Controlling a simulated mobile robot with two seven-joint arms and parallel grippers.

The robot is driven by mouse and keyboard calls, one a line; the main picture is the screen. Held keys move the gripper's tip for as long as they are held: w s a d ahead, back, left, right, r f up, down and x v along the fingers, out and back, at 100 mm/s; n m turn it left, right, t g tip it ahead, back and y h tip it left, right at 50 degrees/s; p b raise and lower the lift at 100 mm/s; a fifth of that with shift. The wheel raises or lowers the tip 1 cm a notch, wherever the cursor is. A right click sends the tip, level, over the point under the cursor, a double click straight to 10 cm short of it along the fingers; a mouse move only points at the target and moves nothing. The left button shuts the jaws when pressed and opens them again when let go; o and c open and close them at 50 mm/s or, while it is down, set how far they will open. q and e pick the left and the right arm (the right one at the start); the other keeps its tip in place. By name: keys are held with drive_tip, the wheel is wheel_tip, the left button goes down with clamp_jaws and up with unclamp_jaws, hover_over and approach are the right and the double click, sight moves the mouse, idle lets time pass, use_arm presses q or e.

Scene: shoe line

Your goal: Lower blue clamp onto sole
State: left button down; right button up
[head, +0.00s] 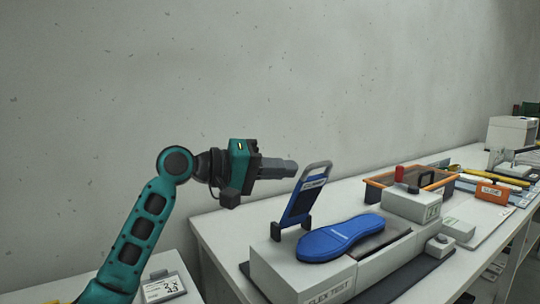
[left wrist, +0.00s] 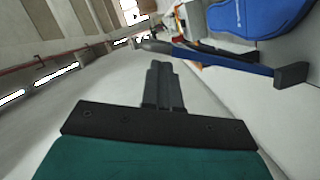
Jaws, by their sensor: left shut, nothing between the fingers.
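The blue clamp (head: 305,199) stands raised and tilted on its hinge at the left end of the flex test machine (head: 299,272). It has a grey bar handle at its top. The blue sole (head: 340,238) lies flat on the machine, right of the clamp's foot. My left gripper (head: 292,165) is shut and empty, just left of the clamp's upper end, with a small gap that is hard to judge. In the left wrist view the shut fingers (left wrist: 163,85) point toward the clamp (left wrist: 225,62), and part of the sole (left wrist: 258,15) shows beyond. My right gripper is out of view.
The wall is behind.

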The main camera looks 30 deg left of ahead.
use_arm(q)
drive_tip(key=s+d+f+m+y+p, duration=0.1)
drive_tip(key=d+f+m, duration=0.2)
drive_tip(key=s+d+f+m+y+p, duration=0.1)
drive_tip(key=s+d+f+m, duration=0.1)
drive_tip(key=d+f+m, duration=0.1)
drive_tip(key=s+d+f+m+y+p, duration=0.1)
drive_tip(key=s+d+f+m, duration=0.1)
drive_tip(key=f, duration=0.3)
drive_tip(key=shift+s+d+f+m+t+y+p, duration=0.1)
drive_tip(key=shift+s+d+m+t+y+p, duration=0.1)
drive_tip(key=shift+d+m, duration=0.1)
drive_tip(key=shift+s+d+f+m+t+y+p, duration=0.1)
drive_tip(key=shift+d+m+t+p, duration=0.1)
drive_tip(key=shift+d+m, duration=0.1)
drive_tip(key=f, duration=0.1)
drive_tip(key=f+m, duration=0.1)
drive_tip(key=shift+d+f+m+y, duration=0.2)
drive_tip(key=shift+f+m+y, duration=0.1)
drive_tip(key=shift+f+y, duration=0.1)
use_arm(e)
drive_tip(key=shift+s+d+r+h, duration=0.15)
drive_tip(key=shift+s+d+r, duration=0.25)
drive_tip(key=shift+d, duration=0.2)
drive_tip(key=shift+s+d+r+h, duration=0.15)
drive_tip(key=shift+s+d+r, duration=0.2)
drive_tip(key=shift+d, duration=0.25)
